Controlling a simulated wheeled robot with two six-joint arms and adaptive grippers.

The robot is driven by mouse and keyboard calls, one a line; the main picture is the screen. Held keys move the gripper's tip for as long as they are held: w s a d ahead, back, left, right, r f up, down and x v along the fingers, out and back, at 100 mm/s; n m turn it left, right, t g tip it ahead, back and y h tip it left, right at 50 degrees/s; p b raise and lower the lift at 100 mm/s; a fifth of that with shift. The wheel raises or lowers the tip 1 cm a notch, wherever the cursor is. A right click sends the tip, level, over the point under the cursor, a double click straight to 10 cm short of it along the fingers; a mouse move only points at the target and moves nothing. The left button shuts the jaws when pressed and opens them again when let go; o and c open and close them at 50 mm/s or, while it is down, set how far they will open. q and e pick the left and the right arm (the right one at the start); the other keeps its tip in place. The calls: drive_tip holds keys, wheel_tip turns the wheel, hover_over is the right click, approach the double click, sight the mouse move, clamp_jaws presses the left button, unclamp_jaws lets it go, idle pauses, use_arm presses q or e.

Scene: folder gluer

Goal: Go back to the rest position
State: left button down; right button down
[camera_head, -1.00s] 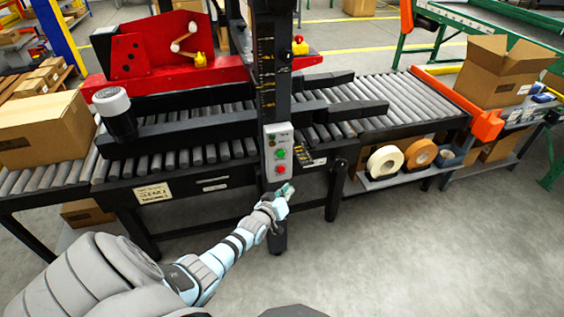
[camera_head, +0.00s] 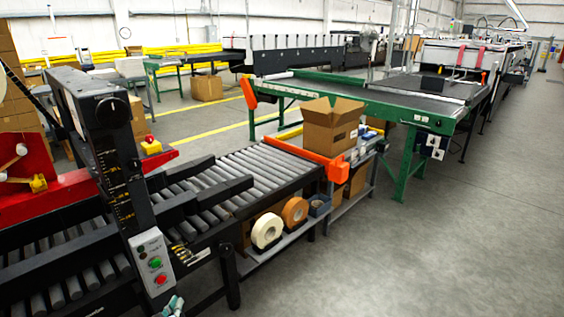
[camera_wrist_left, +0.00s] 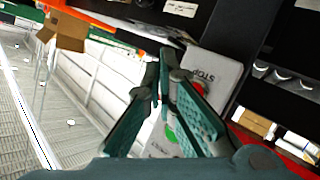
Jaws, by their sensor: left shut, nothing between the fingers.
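My left gripper (camera_head: 172,306) shows only as teal fingertips at the bottom edge of the head view, just below the control box (camera_head: 152,262) with its green and red buttons. In the left wrist view the two teal fingers of the left gripper (camera_wrist_left: 161,70) come together at their tips, with nothing held between them. Behind them stands the pale control box (camera_wrist_left: 212,72) with STOP lettering, its green button partly behind the fingers. I cannot tell whether the fingers touch the box. My right gripper is in neither view.
The roller conveyor (camera_head: 270,165) runs to the back right. An open carton (camera_head: 330,128) and tape rolls (camera_head: 294,211) are by its end. A green-framed conveyor (camera_head: 375,100) stands beyond. The grey floor (camera_head: 450,240) at the right is clear.

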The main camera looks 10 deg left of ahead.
use_arm(q)
drive_tip(key=s+d+f+m+g+h+p, duration=0.1)
drive_tip(key=s+d+f+m+g, duration=0.25)
drive_tip(key=s+f, duration=0.7)
drive_tip(key=s+d+f+m+g, duration=0.2)
drive_tip(key=s+f+m+g, duration=0.15)
drive_tip(key=s+f, duration=0.65)
drive_tip(key=s+d+f+g, duration=0.1)
drive_tip(key=s+d+g, duration=0.1)
drive_tip(key=s, duration=0.7)
drive_tip(key=s+d+f+g, duration=0.2)
drive_tip(key=s+d, duration=0.1)
drive_tip(key=s, duration=0.6)
drive_tip(key=s+d+f+g+h, duration=0.1)
drive_tip(key=s+d+f, duration=0.1)
drive_tip(key=s, duration=0.7)
drive_tip(key=shift+s+d+f+m+g+p, duration=0.2)
drive_tip(key=shift+f+m+g+p, duration=0.1)
drive_tip(key=shift+g+p, duration=0.15)
